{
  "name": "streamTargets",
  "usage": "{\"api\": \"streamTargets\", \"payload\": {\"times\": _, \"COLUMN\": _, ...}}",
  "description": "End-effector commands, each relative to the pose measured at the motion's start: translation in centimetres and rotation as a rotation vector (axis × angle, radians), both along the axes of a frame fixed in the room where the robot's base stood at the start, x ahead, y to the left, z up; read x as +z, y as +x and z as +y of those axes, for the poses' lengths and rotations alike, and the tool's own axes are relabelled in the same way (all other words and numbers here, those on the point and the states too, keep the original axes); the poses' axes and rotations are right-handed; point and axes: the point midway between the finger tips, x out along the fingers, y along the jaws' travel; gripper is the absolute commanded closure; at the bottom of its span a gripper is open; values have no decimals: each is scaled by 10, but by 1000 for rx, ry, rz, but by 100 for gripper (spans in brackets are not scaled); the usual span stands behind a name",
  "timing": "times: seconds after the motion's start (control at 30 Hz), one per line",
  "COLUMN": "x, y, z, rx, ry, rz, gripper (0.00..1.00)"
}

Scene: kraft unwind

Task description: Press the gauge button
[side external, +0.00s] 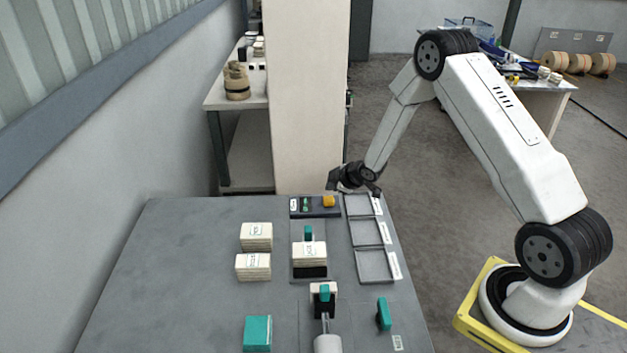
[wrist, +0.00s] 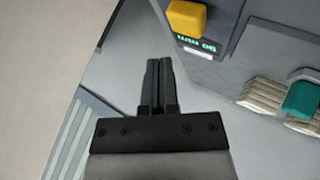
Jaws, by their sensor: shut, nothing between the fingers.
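The gauge (side external: 314,206) is a dark box at the back of the grey table. Its yellow button (side external: 328,201) is on its right end, beside a small green display. In the wrist view the yellow button (wrist: 187,17) is at the top, above a green readout that seems to read "90 mm". My gripper (side external: 352,182) is by the table's back edge, just right of the button and above the trays. In the wrist view my gripper (wrist: 158,66) has its dark fingers together, empty. The fingertips are apart from the button in that view.
Several grey trays (side external: 367,232) run along the right side. A stack of pale pads with a teal knob (side external: 308,234) stands in front of the gauge. Two more pad stacks (side external: 256,236) and a teal block (side external: 257,333) are to the left. A tall beige panel (side external: 303,100) rises behind the table.

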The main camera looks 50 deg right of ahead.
Motion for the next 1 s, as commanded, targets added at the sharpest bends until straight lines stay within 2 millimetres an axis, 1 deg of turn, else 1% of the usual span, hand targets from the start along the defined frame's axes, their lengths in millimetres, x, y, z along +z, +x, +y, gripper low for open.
{"api": "streamTargets", "payload": {"times": 0.1, "x": 10, "y": 0, "z": 0, "rx": 1, "ry": -2, "rz": -2, "gripper": 100}}
{"api": "streamTargets", "payload": {"times": 0.43, "x": 31, "y": 0, "z": 0, "rx": 1, "ry": -1, "rz": -1, "gripper": 100}}
{"api": "streamTargets", "payload": {"times": 0.6, "x": 35, "y": 0, "z": 0, "rx": 1, "ry": -1, "rz": 0, "gripper": 100}}
{"api": "streamTargets", "payload": {"times": 1.0, "x": 35, "y": 0, "z": 0, "rx": 1, "ry": -1, "rz": 0, "gripper": 100}}
